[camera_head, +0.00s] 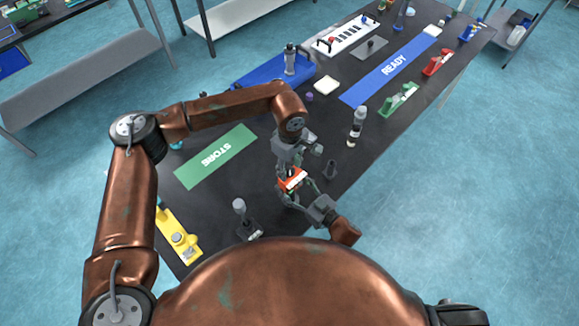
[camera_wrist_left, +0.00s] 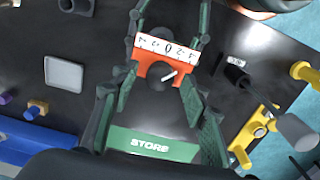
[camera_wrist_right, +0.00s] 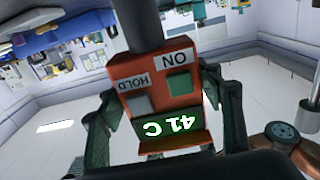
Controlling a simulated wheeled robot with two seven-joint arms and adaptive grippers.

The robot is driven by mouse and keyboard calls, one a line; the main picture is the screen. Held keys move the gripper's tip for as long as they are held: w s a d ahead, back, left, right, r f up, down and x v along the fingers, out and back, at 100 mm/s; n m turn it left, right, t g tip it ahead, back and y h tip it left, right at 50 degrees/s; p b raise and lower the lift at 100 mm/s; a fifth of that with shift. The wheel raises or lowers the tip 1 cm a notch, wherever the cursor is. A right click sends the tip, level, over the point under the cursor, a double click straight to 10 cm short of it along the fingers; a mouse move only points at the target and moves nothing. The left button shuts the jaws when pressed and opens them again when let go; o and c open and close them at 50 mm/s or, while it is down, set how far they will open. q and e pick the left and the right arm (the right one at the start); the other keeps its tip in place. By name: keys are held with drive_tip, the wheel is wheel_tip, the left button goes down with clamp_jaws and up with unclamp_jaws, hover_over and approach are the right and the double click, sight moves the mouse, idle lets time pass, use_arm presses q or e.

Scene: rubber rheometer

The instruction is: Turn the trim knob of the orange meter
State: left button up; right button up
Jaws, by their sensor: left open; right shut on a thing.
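The orange meter (camera_head: 292,181) is held up off the table in my right gripper (camera_head: 296,193), whose fingers close on its two sides. In the right wrist view the meter (camera_wrist_right: 157,90) shows ON and HOLD buttons and a green display reading 41 C upside down. In the left wrist view the meter (camera_wrist_left: 140,60) shows a white numbered scale. Below the scale is a dark round trim knob (camera_wrist_left: 157,78) with a white pointer line. My left gripper (camera_wrist_left: 158,92) is open, its fingers on either side of the knob; contact is unclear.
A green STORE mat (camera_head: 215,157), a yellow device (camera_head: 180,240) and a grey-knobbed stand (camera_head: 248,230) lie to the left and front. A bottle (camera_head: 357,125) and a small black holder (camera_head: 330,170) stand at right. The blue READY mat (camera_head: 392,68) lies farther back.

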sight(290, 170)
use_arm(q)
drive_tip(key=shift+c, duration=0.3)
clamp_jaws()
drive_tip(key=shift+m, duration=1.8)
drive_tip(key=shift+o, duration=0.3)
unclamp_jaws()
wheel_tip(290, 170, up, 12)
idle(2.5)
